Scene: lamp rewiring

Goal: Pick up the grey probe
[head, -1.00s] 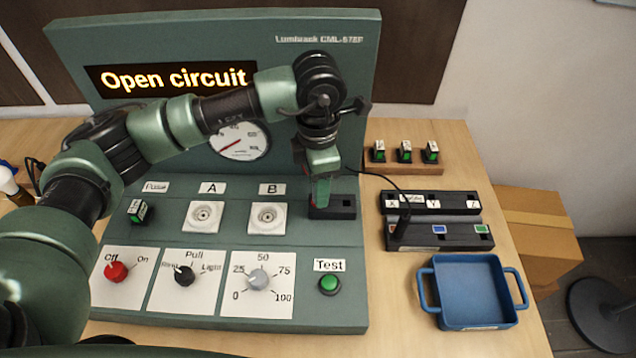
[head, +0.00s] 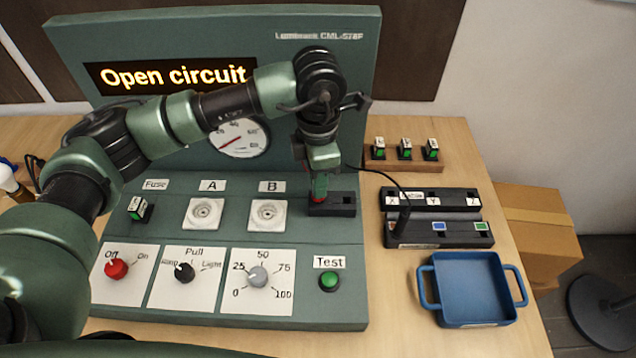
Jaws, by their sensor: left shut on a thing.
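My left gripper (head: 319,188) points down at the dark holder (head: 345,202) on the right of the green test panel. It is shut on a slim thing, mostly hidden by the fingers; a bit of red shows there. I cannot tell whether this is the grey probe. A dark grey probe (head: 404,218) with a black cable stands upright at the left end of the lower black block (head: 460,239), apart from the gripper. My right gripper is not in view.
A block marked X, Y and Z (head: 432,199) lies behind the lower block. A blue tray (head: 434,305) is in front. A wooden rack (head: 400,165) holds several small switches. The panel (head: 330,235) has sockets, knobs and a green Test button (head: 329,281). Its display (head: 175,77) reads "Open circuit".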

